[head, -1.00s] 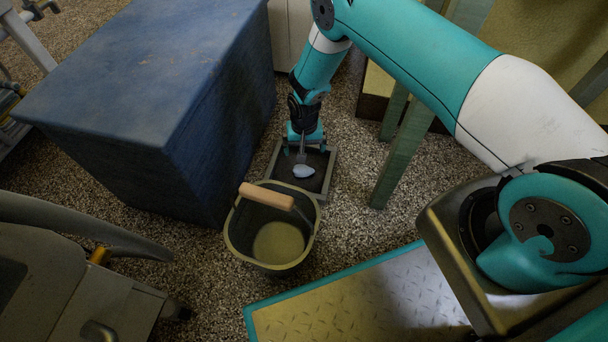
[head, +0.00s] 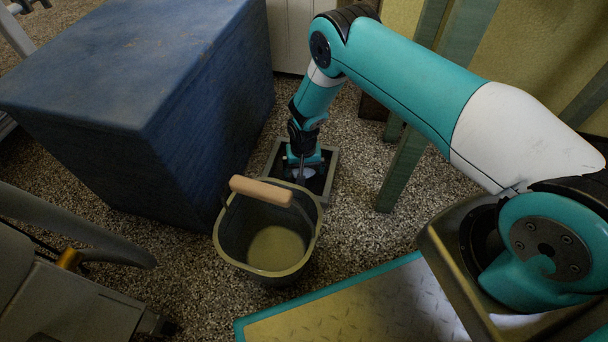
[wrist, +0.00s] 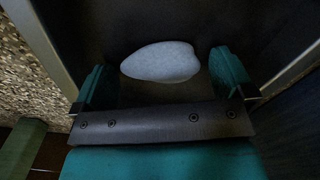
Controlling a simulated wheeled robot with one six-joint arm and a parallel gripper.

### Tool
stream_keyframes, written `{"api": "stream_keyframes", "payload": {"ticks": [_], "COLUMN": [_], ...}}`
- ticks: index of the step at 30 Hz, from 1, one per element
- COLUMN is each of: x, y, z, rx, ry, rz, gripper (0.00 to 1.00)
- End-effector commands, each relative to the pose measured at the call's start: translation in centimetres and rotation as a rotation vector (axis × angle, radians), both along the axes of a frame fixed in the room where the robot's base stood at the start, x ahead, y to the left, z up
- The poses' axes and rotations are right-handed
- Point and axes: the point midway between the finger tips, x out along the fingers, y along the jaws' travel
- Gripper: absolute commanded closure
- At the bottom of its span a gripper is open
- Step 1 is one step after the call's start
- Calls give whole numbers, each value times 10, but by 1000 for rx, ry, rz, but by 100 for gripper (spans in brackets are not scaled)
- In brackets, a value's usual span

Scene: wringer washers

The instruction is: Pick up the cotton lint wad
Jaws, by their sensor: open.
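The cotton lint wad is a pale, bluish-white oval lump. In the wrist view the wad (wrist: 160,62) lies on the dark floor of a shallow tray, between and slightly beyond the two teal fingers. My gripper (wrist: 163,82) is open, with a finger on either side of the wad and a gap at each side. In the head view my gripper (head: 304,172) points down into the tray (head: 332,178), and the wad (head: 306,173) is partly hidden behind it.
A dark bucket (head: 232,238) with a wooden handle grip (head: 261,191) stands right in front of the tray. A large blue box (head: 150,120) is at left. Green wooden legs (head: 402,168) stand at right. Speckled floor lies open between bucket and legs.

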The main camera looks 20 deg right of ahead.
Motion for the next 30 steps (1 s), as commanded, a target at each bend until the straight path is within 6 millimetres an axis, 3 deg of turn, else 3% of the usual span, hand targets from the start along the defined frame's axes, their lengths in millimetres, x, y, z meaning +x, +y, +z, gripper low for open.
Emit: {"api": "stream_keyframes", "payload": {"ticks": [4, 9, 11, 23, 30], "x": [0, 0, 0, 0, 1], "y": [0, 0, 0, 0, 0], "z": [2, 2, 2, 10, 49], "rx": [0, 0, 0, 0, 0], "ry": [0, 0, 0, -1, -2], "rz": [0, 0, 0, 0, 0], "gripper": [2, 41, 51, 51, 51]}}
